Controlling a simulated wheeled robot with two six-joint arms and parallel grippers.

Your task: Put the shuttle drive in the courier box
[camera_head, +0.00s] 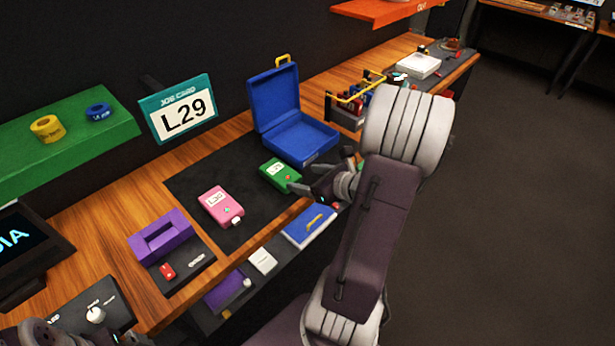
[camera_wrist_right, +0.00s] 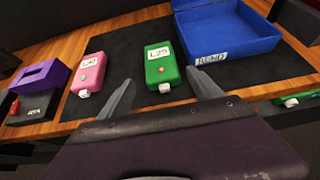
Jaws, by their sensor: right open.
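A green drive (camera_head: 280,173) with a white label lies on the black mat; the label looks like L29 in the wrist view (camera_wrist_right: 161,68). A pink drive (camera_head: 220,205), whose label seems to read L30, lies to its left. The blue courier box (camera_head: 300,138) stands open behind the green drive, lid raised; its inside looks empty in the wrist view (camera_wrist_right: 225,30). My right gripper (camera_head: 305,187) is open and empty, its fingers pointing at the green drive from the front. My left gripper shows only as dark parts at the bottom left corner.
A job card sign (camera_head: 183,107) reads L29. A purple holder (camera_head: 160,238) stands left of the pink drive. A blue notebook-like item (camera_head: 310,226) lies on the lower front ledge. A rack with yellow handles (camera_head: 350,100) stands right of the box. A green shelf (camera_head: 70,145) overhangs the left.

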